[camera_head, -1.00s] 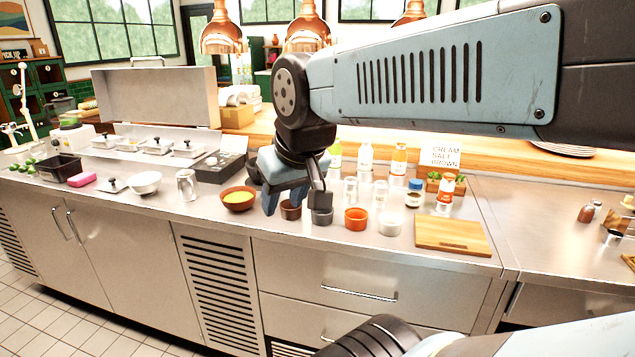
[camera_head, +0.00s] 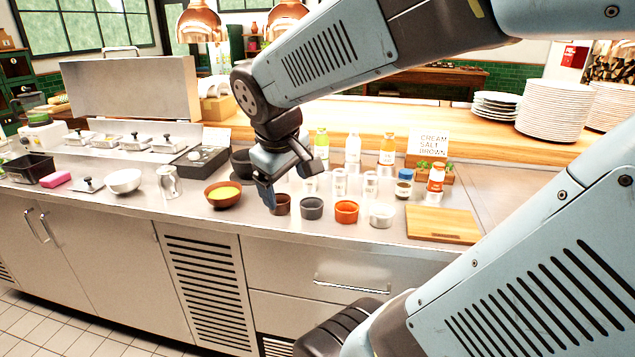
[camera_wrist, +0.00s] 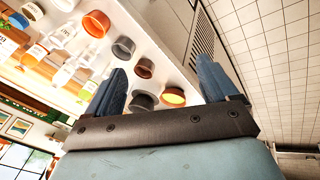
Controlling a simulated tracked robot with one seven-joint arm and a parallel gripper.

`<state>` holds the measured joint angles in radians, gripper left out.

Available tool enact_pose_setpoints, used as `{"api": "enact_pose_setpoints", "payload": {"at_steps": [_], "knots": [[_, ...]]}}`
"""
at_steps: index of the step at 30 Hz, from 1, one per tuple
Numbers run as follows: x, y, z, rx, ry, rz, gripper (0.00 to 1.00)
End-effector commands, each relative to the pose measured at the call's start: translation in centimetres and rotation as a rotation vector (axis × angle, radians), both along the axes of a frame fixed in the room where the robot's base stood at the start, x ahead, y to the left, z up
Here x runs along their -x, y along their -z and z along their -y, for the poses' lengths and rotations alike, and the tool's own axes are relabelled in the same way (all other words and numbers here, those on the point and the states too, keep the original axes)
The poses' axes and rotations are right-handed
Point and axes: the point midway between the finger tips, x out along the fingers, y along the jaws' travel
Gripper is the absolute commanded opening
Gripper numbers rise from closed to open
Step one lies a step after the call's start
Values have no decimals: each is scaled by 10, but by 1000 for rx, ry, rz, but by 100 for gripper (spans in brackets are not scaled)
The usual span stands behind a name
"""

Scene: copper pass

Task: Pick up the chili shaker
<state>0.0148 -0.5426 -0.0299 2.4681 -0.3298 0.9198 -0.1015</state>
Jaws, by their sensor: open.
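No label reads clearly as chili, so I cannot tell which container is the chili shaker. An orange-capped bottle with a white and orange label (camera_head: 436,178) stands upright behind the wooden board. A blue-lidded jar (camera_head: 404,184) stands left of it, and clear shakers (camera_head: 340,183) stand further left. My gripper (camera_head: 290,182) is open and empty above the counter, left of these containers and over the small bowls. In the wrist view its two fingers (camera_wrist: 162,78) are spread, with bottles (camera_wrist: 62,38) at upper left.
A yellow-filled bowl (camera_head: 222,194), a grey bowl (camera_head: 312,208), an orange bowl (camera_head: 346,212) and a white bowl (camera_head: 381,216) line the counter front. A wooden board (camera_head: 440,226) lies right of them. Tall bottles (camera_head: 352,150) stand behind. Plate stacks (camera_head: 553,112) stand back right.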

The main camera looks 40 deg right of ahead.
Motion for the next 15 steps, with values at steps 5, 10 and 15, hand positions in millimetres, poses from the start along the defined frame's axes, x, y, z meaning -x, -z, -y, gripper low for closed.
{"api": "enact_pose_setpoints", "payload": {"at_steps": [5, 10, 15], "knots": [[-27, 19, 44, 206, -113, -165, 87], [-52, 35, 83, 390, -243, -328, 87], [-80, 51, 120, 561, -391, -497, 87]]}}
